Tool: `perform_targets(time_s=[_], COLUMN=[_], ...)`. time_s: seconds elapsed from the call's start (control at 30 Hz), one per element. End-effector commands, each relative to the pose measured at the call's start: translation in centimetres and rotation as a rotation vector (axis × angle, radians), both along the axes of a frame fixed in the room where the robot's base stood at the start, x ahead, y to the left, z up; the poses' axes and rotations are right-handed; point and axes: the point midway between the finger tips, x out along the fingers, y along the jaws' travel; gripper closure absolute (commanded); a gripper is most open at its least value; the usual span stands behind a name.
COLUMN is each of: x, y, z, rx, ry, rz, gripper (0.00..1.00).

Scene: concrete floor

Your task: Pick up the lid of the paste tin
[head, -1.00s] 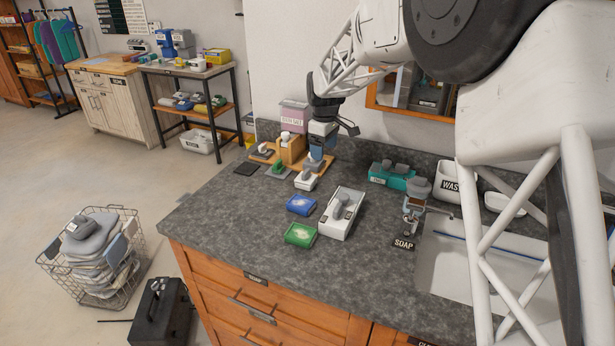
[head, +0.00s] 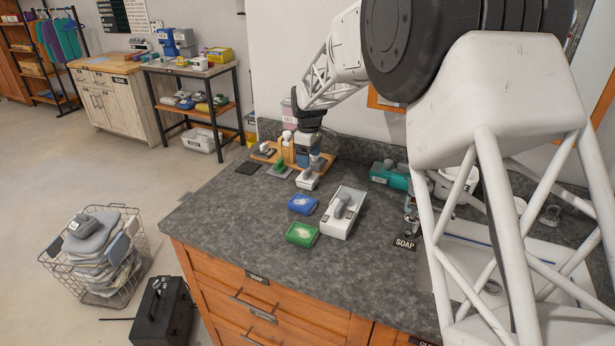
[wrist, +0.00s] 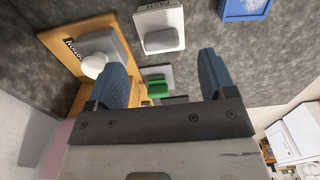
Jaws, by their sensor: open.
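The paste tin is a small white box (head: 307,184) on the grey counter, with its label partly readable in the wrist view (wrist: 146,16). A grey rounded piece that looks like its lid (wrist: 163,39) sits on it. My gripper (wrist: 165,75) is open and empty, pointing down, its two blue fingers apart. In the wrist view the tin lies beyond the fingertips, towards the top of the picture. In the head view my gripper (head: 308,157) is just behind and above the tin, and hides part of what stands there.
A wooden stand (wrist: 62,62) with a white knob (wrist: 93,65) is close beside the left finger. A green item (wrist: 157,89) shows between the fingers. Blue (head: 302,204) and green (head: 302,234) boxes and a larger white tray (head: 336,229) stand nearer the front. The counter's front left is clear.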

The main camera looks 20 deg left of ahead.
Motion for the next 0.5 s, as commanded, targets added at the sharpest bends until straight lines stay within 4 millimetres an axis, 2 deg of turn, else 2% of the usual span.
perform_targets(time_s=[0.1,0.5], x=[-0.02,-0.02], y=[0.0,0.03], z=[-0.68,-0.97], rx=[-0.001,0.0], ry=[0.001,0.0], rz=[0.0,0.0], gripper=[0.23,0.23])
